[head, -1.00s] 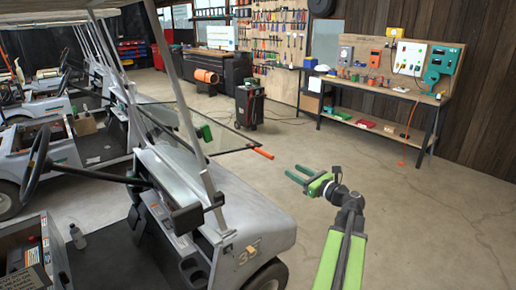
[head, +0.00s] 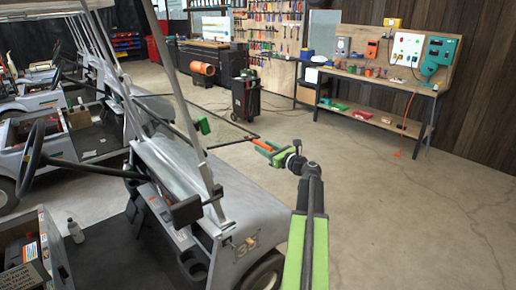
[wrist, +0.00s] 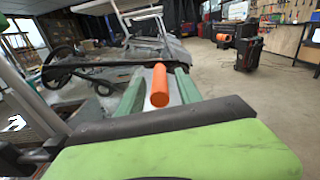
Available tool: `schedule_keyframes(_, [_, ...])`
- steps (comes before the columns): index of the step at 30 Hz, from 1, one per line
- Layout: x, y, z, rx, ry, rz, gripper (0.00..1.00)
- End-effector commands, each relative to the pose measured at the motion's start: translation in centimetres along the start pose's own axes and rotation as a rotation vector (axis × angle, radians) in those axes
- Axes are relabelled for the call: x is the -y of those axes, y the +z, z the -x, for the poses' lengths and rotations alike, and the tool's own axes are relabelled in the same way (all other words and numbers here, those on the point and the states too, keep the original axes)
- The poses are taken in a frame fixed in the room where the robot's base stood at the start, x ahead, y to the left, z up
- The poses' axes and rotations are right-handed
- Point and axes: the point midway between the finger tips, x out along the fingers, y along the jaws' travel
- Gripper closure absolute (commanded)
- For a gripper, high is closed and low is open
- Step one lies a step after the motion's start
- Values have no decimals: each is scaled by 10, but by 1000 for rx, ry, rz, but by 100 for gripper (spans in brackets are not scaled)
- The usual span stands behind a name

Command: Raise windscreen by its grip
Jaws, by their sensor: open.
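The windscreen (head: 226,131) is a clear pane with a thin dark frame, folded out low over the front of the grey cart (head: 235,215). Its orange grip (head: 262,144) sticks out from the frame's near right corner. My gripper (head: 267,150) is at this grip. In the wrist view the orange grip (wrist: 159,86) lies between the two green fingers, end towards the camera. The fingers are open, with a visible gap on each side of the grip. In the head view the fingers partly overlap the grip.
A dark wheeled cabinet (head: 246,97) stands beyond the windscreen. A workbench (head: 375,83) with boxes and devices is along the right wall. More carts stand at the left. The concrete floor (head: 420,210) on the right is clear.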

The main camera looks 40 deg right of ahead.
Motion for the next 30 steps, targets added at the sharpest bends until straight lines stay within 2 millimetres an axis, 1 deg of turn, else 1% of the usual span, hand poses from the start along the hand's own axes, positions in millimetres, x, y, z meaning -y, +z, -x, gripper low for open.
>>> schedule_keyframes(1, [1,0,-10,0,2,0,59])
schedule_keyframes(6, [1,0,-24,0,-1,0,59])
schedule_keyframes(14, [0,0,-26,0,-1,0,59])
schedule_keyframes(15, [0,0,-26,0,-1,0,60])
schedule_keyframes(24, [1,0,-25,0,-1,0,99])
schedule_keyframes(30, [1,0,-25,0,-1,0,100])
